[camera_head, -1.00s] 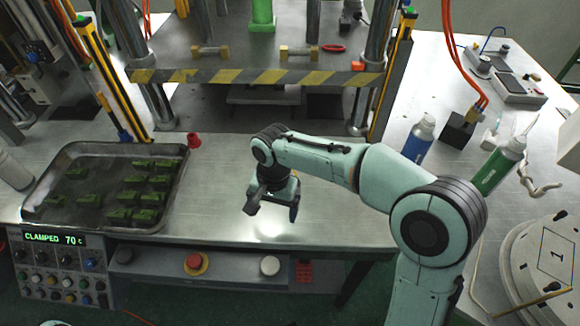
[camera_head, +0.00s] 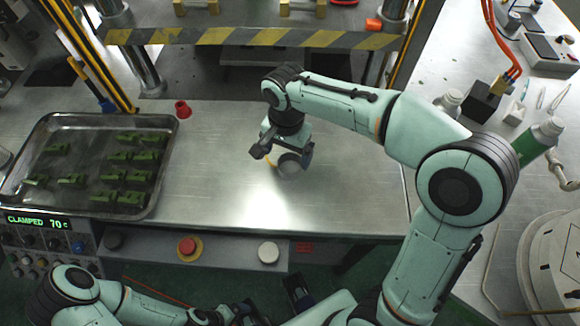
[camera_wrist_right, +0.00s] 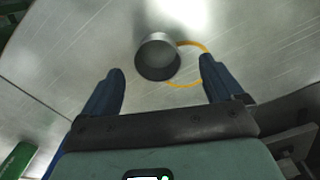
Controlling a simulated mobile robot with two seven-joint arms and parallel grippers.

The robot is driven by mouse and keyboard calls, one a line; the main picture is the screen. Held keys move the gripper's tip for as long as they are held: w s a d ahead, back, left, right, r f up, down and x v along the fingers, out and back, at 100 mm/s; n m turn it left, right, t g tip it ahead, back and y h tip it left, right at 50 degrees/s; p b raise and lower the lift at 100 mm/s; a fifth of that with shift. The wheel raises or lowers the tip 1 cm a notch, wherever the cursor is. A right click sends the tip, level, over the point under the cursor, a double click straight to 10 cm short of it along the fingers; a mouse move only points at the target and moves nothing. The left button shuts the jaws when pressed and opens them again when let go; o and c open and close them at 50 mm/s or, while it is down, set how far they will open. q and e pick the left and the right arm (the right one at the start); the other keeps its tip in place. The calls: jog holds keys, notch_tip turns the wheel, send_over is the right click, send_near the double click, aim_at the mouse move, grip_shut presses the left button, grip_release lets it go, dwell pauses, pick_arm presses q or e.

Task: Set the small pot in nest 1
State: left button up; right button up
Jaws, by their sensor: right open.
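The small pot, a grey metal cylinder (camera_head: 290,166), is on the steel table below my right gripper (camera_head: 283,154). In the right wrist view the pot (camera_wrist_right: 157,59) lies ahead of and between the spread fingers of the right gripper (camera_wrist_right: 162,68), with no visible contact. Its dark opening or end faces the camera. A yellow ring (camera_wrist_right: 190,83) shows beside and partly behind it. A round pale plate (camera_head: 545,260) is cut off at the right edge; its number is not readable now. My left arm enters at lower left; its gripper's jaws are not clear.
A metal tray (camera_head: 160,205) with several green pieces stands at left. A red cone-like piece (camera_head: 182,109) sits near it. A striped bar (camera_head: 270,37) crosses the back. The table between tray and pot is clear.

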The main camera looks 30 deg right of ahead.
aim_at(290, 170)
jog(key=f, duration=0.5)
jog(key=shift+d+f+b, duration=0.4)
jog(key=c, duration=1.2)
jog(key=shift+o, duration=0.2)
jog(key=shift+r, duration=0.15)
notch_tip(290, 170, up, 20)
jog(key=p, duration=0.4)
